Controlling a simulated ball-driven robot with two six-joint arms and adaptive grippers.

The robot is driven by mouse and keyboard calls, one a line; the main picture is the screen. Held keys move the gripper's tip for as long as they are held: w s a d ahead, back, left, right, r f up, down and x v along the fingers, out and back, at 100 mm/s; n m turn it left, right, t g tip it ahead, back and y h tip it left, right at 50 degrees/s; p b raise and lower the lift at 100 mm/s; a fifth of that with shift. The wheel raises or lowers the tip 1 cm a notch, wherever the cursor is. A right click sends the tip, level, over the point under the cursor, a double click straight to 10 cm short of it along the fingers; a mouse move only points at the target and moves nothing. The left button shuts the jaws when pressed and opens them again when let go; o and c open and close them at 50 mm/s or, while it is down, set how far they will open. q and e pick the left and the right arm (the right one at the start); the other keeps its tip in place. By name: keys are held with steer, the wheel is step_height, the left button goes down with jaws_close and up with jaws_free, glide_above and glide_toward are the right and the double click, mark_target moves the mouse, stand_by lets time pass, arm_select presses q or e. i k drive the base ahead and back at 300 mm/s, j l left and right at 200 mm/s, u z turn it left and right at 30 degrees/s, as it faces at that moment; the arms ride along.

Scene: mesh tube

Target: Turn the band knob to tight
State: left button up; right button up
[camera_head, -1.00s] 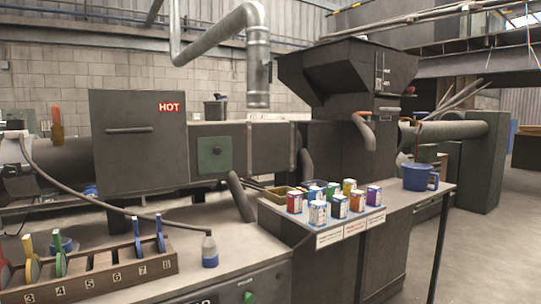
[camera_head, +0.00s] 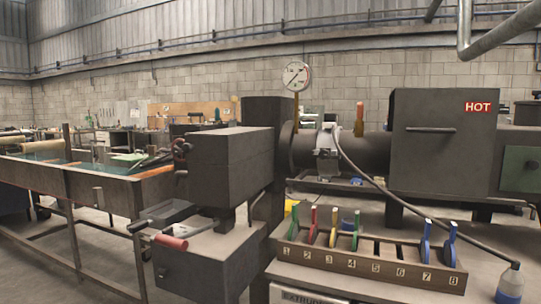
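I see no part clearly marked as the band knob. A pale collar or band (camera_head: 327,152) sits around the dark horizontal barrel (camera_head: 365,152), with a grey cable running from it. Small details on the band are too small to tell, so I cannot tell a knob or its setting. An upright orange handle (camera_head: 359,118) stands by the barrel. A small dark round wheel (camera_head: 181,149) shows at the left side of the dark block-shaped machine head (camera_head: 232,165). Neither of my grippers is in view.
A numbered wooden rack (camera_head: 372,266) with coloured tools stands on the front bench. The box marked HOT (camera_head: 443,142) adjoins the barrel. A long trough (camera_head: 90,180) fills the left.

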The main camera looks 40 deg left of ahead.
mark_target(323, 154)
steer(key=u, duration=0.85)
steer(key=i+j+z, duration=0.1)
steer(key=i+j, duration=0.05)
steer(key=j, duration=0.1)
